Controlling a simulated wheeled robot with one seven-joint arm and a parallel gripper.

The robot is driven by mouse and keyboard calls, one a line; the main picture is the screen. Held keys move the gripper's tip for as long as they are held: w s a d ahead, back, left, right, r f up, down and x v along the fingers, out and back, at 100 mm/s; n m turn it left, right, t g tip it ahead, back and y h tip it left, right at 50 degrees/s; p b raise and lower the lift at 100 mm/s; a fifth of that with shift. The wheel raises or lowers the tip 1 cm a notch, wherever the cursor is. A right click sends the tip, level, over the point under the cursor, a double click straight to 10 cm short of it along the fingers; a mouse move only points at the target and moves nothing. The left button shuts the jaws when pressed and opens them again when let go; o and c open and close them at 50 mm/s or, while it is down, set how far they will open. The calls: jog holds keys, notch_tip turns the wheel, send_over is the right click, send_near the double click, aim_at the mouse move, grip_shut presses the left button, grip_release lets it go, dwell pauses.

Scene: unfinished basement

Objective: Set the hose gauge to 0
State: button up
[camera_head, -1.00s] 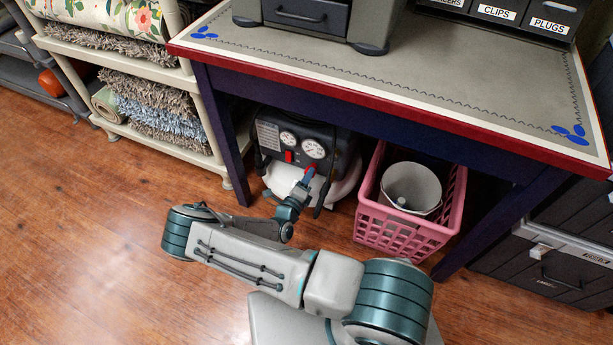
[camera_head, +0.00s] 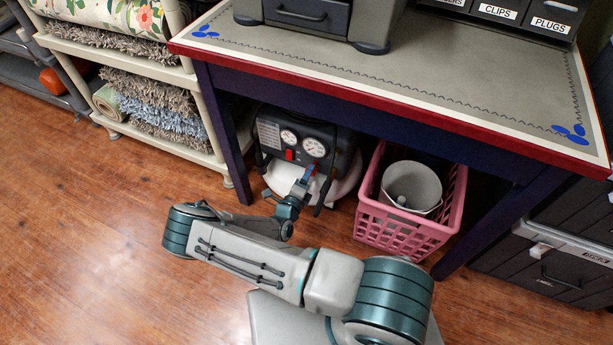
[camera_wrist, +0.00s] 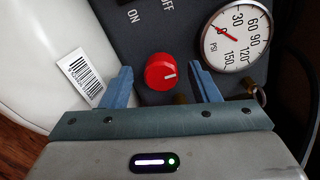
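A dark compressor panel (camera_head: 268,133) under the table carries two round white gauges, a smaller one (camera_head: 289,136) and a larger one (camera_head: 315,147). My gripper (camera_wrist: 168,84) is open, with one blue finger on each side of the knob and gaps between. The head view also shows my gripper (camera_head: 307,174) at the panel; it hides the knob.
A red switch (camera_head: 289,155) is on the panel, with ON and OFF labels in the wrist view. A white tank (camera_wrist: 50,60) lies beside the panel. A pink crate (camera_head: 400,233) holding a white bucket (camera_head: 411,181) stands close right. The tabletop (camera_head: 440,75) overhangs; its leg (camera_head: 227,140) is left.

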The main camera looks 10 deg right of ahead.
jog(key=p+v, duration=0.3)
jog(key=v, duration=1)
jog(key=shift+s+a, duration=0.25)
jog(key=shift+s, duration=0.05)
